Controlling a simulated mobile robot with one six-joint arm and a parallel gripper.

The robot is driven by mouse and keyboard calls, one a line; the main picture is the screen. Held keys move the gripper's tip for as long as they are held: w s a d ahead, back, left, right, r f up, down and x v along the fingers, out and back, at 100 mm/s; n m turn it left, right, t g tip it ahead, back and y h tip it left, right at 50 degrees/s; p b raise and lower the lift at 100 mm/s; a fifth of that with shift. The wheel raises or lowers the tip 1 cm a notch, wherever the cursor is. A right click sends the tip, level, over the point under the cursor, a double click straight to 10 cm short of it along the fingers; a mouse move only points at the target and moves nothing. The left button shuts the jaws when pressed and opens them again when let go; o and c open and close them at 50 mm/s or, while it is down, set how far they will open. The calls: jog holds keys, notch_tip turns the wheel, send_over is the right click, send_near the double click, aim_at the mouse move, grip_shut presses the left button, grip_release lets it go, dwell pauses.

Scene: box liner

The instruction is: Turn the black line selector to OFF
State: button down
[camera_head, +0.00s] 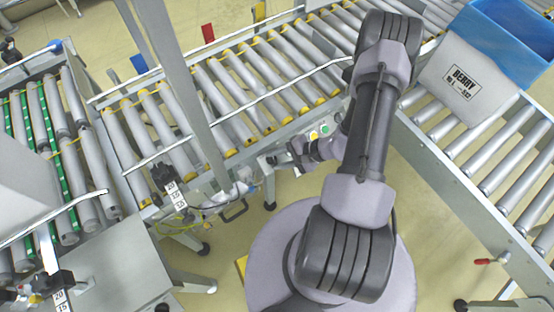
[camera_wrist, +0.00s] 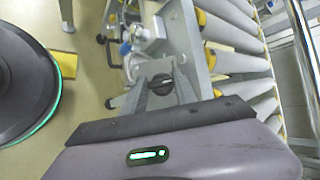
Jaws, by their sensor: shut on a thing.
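The black line selector (camera_wrist: 158,84) is a small round dark knob with a pale mark, on a grey metal bracket in the wrist view. Its labels are too small to read. My gripper (camera_head: 296,152) is at the side of the roller conveyor in the head view, low beside the button panel, and is shut on the selector. The wrist view shows my gripper's purple body with a dark front edge and a green light.
The conveyor frame (camera_head: 262,100) runs behind. A white lined box (camera_head: 468,82) and a blue crate (camera_head: 508,40) stand on the right rollers.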

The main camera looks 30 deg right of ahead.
dwell(0.4)
jog(key=c, duration=1)
grip_release()
jog(key=shift+o, duration=0.2)
jog(key=shift+r, duration=0.1)
